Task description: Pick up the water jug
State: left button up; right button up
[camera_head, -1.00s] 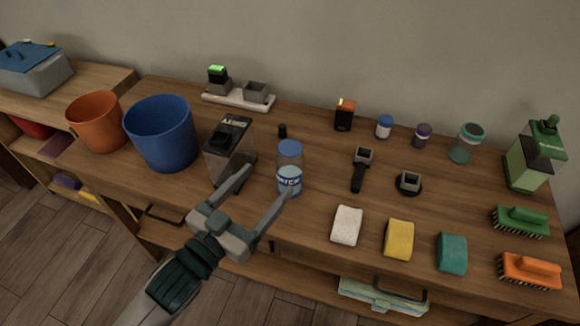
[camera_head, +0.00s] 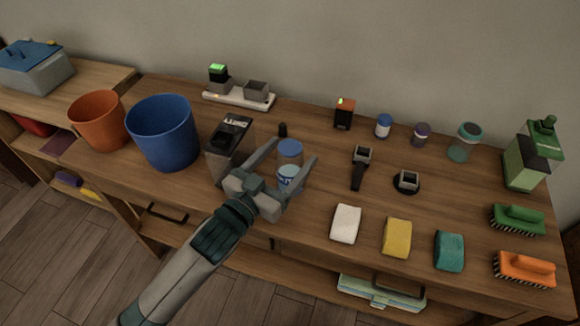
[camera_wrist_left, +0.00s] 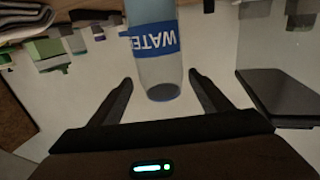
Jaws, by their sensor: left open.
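The water jug (camera_head: 289,177) is a clear bottle with a blue lid and a blue label, standing on the wooden table. In the left wrist view the jug (camera_wrist_left: 155,55) shows the label letters "WATE", and its lower end lies between the fingertips. My left gripper (camera_head: 295,150) is open, with one finger on each side of the jug. In the left wrist view both fingers (camera_wrist_left: 158,88) stand apart from the jug, with gaps on both sides. The gripper's palm hides part of the jug in the head view. My right gripper is not in view.
A dark-topped clear container (camera_head: 229,145) stands close to the left of the jug, with a blue bucket (camera_head: 163,135) and an orange bucket (camera_head: 98,122) beyond. A small black item (camera_head: 283,130) is behind. A white sponge (camera_head: 346,224) lies to the front right.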

aim_at(299, 143)
pick_arm(q)
jog(key=shift+p+x, duration=0.55)
jog(key=shift+x, duration=2.05)
jog(key=shift+a, duration=0.15)
jog(key=c, duration=1.7)
